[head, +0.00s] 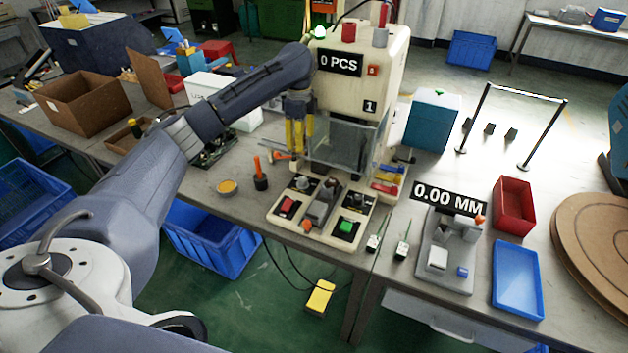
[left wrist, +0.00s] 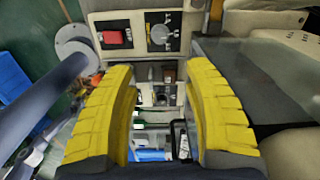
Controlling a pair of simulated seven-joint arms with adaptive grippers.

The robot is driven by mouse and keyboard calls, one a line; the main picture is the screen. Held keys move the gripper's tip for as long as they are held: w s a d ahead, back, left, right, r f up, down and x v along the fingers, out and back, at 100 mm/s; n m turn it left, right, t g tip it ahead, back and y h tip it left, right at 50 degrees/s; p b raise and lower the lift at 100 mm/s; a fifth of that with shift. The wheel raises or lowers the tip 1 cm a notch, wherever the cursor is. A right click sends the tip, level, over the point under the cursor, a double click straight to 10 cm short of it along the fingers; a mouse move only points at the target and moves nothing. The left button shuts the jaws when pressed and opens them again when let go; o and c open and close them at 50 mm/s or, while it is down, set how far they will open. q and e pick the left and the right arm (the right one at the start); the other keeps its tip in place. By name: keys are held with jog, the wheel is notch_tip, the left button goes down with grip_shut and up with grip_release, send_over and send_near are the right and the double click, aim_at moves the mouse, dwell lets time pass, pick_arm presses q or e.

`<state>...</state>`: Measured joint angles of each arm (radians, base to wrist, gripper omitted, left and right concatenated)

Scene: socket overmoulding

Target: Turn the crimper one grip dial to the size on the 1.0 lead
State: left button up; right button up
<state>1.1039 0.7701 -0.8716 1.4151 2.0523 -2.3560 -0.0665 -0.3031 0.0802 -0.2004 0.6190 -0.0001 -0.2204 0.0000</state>
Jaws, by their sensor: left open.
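The crimper (head: 345,90) is a cream machine marked 1, with a 0 PCS display, at the back middle. Its front panel carries a silver dial (head: 302,184) beside a red switch, and another round knob (head: 360,200) on the right. In the left wrist view a silver dial (left wrist: 160,35) on a dark plate lies beyond the fingertips; its setting is unreadable. My left gripper (head: 299,140) is open and empty, above the panel's back left, apart from the dial. Two leads (head: 373,243) (head: 402,250) with pale tags lie at the table front; their sizes are unreadable. My right gripper is not in view.
A clear guard (head: 345,140) stands behind the panel. An orange-handled tool (head: 260,180) and a yellow dish (head: 228,187) are left of it. A gauge (head: 437,257) reading 0.00 MM, a red tray (head: 514,205) and a blue tray (head: 518,280) stand right.

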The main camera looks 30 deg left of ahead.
aim_at(302, 179)
pick_arm(q)
notch_tip(302, 179, down, 17)
jog(key=shift+f, duration=0.1)
dwell(0.6)
jog(key=shift+o, duration=0.2)
grip_shut()
